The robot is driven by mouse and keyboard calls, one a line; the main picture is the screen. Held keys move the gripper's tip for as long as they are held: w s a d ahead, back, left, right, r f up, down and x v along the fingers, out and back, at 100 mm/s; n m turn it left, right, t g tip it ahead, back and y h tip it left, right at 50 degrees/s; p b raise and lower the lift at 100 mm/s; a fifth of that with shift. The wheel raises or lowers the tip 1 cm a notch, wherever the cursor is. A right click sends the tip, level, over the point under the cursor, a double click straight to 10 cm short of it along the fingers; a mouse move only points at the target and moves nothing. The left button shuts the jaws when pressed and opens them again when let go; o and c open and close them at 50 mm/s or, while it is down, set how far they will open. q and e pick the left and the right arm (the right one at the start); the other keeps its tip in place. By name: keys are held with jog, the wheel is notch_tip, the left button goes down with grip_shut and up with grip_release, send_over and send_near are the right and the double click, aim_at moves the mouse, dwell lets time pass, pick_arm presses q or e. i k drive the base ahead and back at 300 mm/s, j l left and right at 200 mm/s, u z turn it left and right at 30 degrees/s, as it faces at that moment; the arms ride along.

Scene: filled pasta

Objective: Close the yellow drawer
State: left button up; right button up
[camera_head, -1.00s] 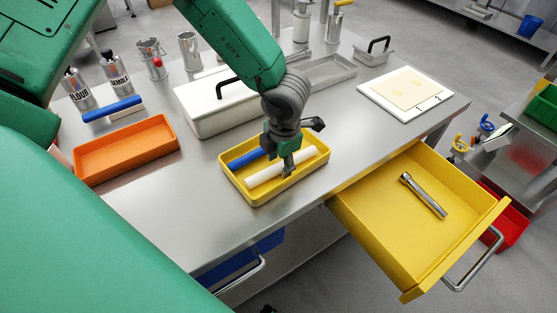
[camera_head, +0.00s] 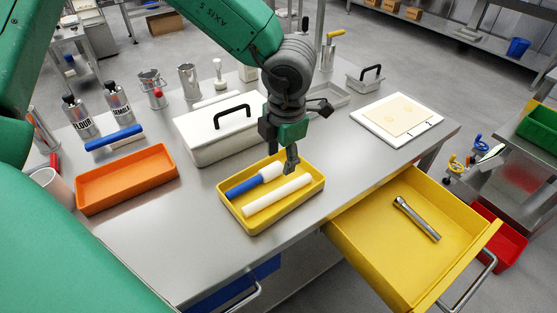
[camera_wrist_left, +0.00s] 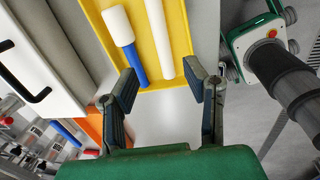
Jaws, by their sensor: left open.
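The yellow drawer (camera_head: 372,250) is pulled out from the front of the steel table, at the right of the head view. Its bar handle (camera_head: 470,284) is on its front face, cut off at the picture's lower edge. A metal tool (camera_head: 416,218) lies inside it. My left gripper (camera_head: 291,162) is above the far right part of the yellow tray (camera_head: 262,228), away from the drawer. Its two fingers are apart and empty in the left wrist view (camera_wrist_left: 166,98). My right gripper is in neither view.
The yellow tray holds a blue-handled tool (camera_head: 250,184) and a white roller (camera_head: 276,195). A white lidded box (camera_head: 205,145), an orange tray (camera_head: 128,187) and a white board (camera_head: 402,118) stand on the table. A blue drawer (camera_head: 225,291) is below. Bare tabletop lies left of the yellow tray.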

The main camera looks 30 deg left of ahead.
aim_at(410, 272)
jog(key=k+l, duration=0.8)
jog(key=k, duration=0.05)
